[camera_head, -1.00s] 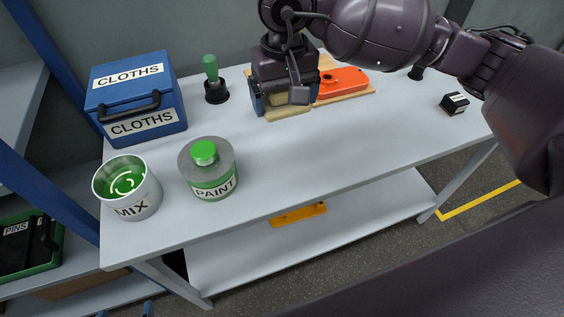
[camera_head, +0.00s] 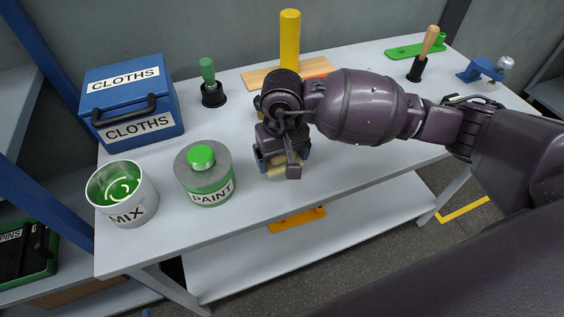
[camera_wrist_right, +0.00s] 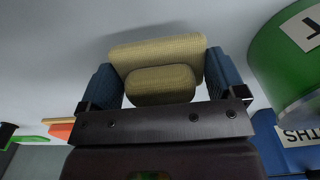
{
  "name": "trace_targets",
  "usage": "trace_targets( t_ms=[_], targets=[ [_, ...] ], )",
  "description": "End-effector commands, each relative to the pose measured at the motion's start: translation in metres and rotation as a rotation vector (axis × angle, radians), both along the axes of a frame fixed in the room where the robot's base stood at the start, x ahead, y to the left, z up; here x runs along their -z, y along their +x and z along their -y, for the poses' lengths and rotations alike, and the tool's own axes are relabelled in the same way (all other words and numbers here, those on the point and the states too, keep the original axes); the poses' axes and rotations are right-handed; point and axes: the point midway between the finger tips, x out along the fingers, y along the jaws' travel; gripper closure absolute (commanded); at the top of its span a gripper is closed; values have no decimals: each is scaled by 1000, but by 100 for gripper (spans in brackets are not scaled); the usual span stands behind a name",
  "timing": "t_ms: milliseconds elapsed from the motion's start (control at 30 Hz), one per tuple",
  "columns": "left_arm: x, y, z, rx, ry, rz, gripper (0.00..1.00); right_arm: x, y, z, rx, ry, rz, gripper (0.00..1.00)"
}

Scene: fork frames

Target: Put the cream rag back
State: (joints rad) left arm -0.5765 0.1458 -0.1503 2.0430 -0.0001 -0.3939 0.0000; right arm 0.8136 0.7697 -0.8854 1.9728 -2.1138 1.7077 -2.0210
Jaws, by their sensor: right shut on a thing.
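The folded cream rag (camera_head: 284,166) is between the fingers of my right gripper (camera_head: 281,163), over the table to the right of the paint can. In the right wrist view the rag (camera_wrist_right: 160,85) sits between the two blue fingers, which are shut on it. I cannot tell whether it touches the table top. The blue box (camera_head: 128,98) labelled CLOTHS stands at the table's back left, with its lid down and a black handle in front. It also shows in part in the right wrist view (camera_wrist_right: 272,130). My left gripper is not in view.
The grey and green PAINT can (camera_head: 205,177) stands between gripper and MIX tin (camera_head: 122,195). A green-handled tool (camera_head: 208,75) stands right of the box. Behind my arm are a wooden board (camera_head: 262,78) and yellow post (camera_head: 290,40). The front middle of the table (camera_head: 345,175) is clear.

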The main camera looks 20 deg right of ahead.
Motion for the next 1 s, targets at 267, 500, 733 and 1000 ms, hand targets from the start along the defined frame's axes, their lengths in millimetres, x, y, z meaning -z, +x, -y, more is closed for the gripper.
trace_targets(
  t_ms=[267, 500, 733, 1000],
  targets=[
    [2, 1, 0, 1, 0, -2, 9, 28, 0, 0, 0, 1, -1, 41],
    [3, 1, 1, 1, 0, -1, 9, 29, 0, 0, 0, 0, -1, 41],
    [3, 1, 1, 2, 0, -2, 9, 30, 0, 0, 1, 0, -1, 0],
    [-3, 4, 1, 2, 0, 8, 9, 25, 0, 0, 1, 1, 0, 0]
  ],
)
